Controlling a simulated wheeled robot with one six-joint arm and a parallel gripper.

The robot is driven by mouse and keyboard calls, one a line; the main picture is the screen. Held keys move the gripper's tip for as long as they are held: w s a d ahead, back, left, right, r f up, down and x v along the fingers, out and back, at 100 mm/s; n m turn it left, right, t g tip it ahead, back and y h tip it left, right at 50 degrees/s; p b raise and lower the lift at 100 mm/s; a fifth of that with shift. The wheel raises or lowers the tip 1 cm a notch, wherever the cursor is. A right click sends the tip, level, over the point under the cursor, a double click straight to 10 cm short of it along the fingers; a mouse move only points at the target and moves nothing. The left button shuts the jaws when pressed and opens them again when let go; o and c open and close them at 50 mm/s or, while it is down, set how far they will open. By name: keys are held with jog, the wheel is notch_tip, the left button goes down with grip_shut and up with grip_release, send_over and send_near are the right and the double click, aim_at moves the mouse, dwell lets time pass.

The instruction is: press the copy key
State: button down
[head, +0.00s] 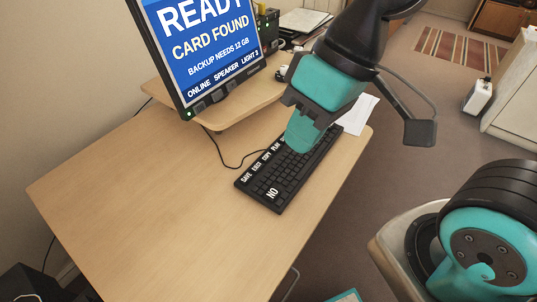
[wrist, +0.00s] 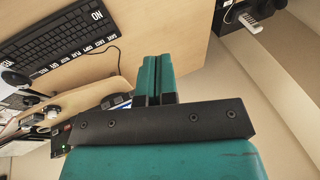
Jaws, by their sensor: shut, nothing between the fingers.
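A black keyboard (head: 268,190) lies on the wooden desk, with white-labelled keys SAVE, EJECT, COPY and PLAY along its far-left edge. The copy key (head: 266,156) shows its label in the head view. The keyboard also shows upside down in the wrist view (wrist: 65,38), where its small labels are hard to read. My gripper (head: 297,147) is shut and empty. In the head view it overlaps the keyboard's far end, right of the copy key, and hides labels there. In the wrist view the closed teal fingers (wrist: 155,62) point past the keyboard, over bare desk.
A monitor (head: 200,50) reading "READY CARD FOUND" stands on a raised wooden shelf (head: 232,105) behind the keyboard. A white paper (head: 358,115) lies beyond my gripper. The desk (head: 150,200) left of the keyboard is clear. A cable runs behind the keyboard.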

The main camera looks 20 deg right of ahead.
jog(key=w+a+f+m+y+p, duration=0.25)
jog(key=w+m, duration=0.35)
jog(key=w, duration=0.4)
jog(key=m+t+p, duration=0.4)
jog(key=m+t, duration=0.2)
jog(key=m, duration=1.2)
send_over(267, 157)
notch_tip(267, 157, down, 19)
jog(key=shift+f, duration=0.15)
jog(key=shift+f, duration=0.1)
notch_tip(267, 157, down, 8)
jog(key=b, duration=0.7)
jog(key=shift+f, duration=0.25)
jog(key=shift+f, duration=0.15)
jog(key=shift+f+b, duration=0.3)
jog(key=shift+b, duration=0.05)
